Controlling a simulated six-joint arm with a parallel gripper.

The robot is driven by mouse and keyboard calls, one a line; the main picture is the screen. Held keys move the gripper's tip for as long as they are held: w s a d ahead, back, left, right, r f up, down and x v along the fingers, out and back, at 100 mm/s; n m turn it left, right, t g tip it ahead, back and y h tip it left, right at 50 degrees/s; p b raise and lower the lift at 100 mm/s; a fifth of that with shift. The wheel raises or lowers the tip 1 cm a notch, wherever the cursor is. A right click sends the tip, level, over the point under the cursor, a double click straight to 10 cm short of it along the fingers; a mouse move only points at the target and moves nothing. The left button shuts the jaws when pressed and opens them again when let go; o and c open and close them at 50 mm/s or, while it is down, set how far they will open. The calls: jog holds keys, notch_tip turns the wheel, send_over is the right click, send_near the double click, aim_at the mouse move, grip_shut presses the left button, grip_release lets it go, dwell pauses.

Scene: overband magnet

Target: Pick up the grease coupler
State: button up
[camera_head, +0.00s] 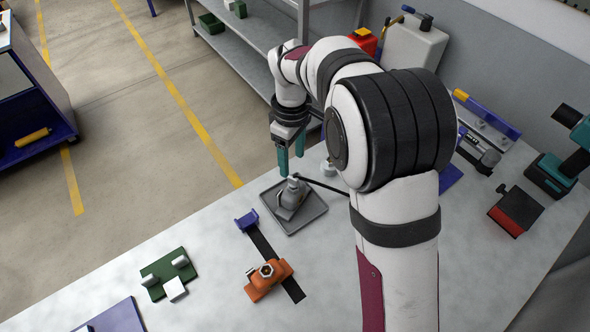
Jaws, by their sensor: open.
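A grey metal fitting with a rounded body and a narrow upright neck (291,198), which looks like the grease coupler, sits on a square dark grey tray (308,220) on the bench. A thin black hose or rod runs from near its top to the right, behind my arm. My gripper (291,164) has two teal fingers, is open and empty, and points down just above the fitting. A small gap seems to lie between the fingertips and the fitting's top, though this single view leaves the depth uncertain.
An orange clamp (267,277) on a black strap and a green plate with white blocks (170,274) lie on the near bench. My arm hides part of the bench's middle. A red-and-black box (515,211) and a teal drill (560,165) stand at right.

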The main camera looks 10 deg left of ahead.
aim_at(293, 177)
jog(key=f, duration=0.6)
jog(key=shift+s+d+f, duration=0.2)
jog(key=shift+s+f, duration=0.15)
jog(key=shift+f, duration=0.05)
grip_shut()
